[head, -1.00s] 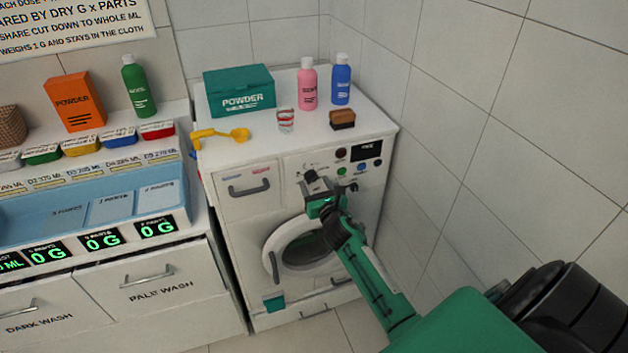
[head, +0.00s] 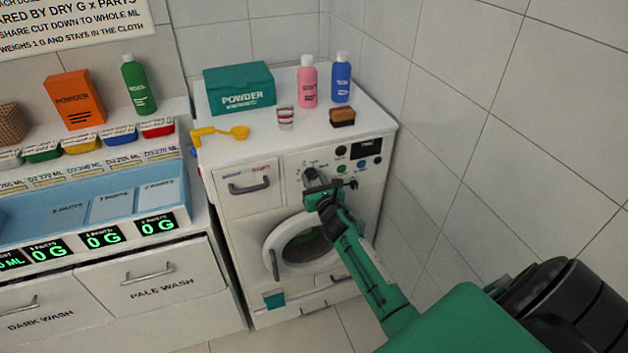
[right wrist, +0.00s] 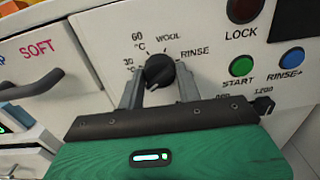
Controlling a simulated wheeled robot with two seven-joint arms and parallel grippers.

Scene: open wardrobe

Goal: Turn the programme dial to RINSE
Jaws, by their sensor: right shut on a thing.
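The programme dial (right wrist: 158,70) is a black round knob on the washing machine's white front panel, seen close in the right wrist view. Printed around it are 30 °C, 60 °C, WOOL and the RINSE label (right wrist: 195,51), which is to its upper right. A small white mark shows at its lower edge; I cannot tell for sure which label the dial points to. My right gripper (right wrist: 159,82) is shut on the dial, one finger on each side. My left gripper is not in view.
Bottles and a powder box (head: 240,90) stand on the washing machine (head: 232,222). A tiled wall is at the right.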

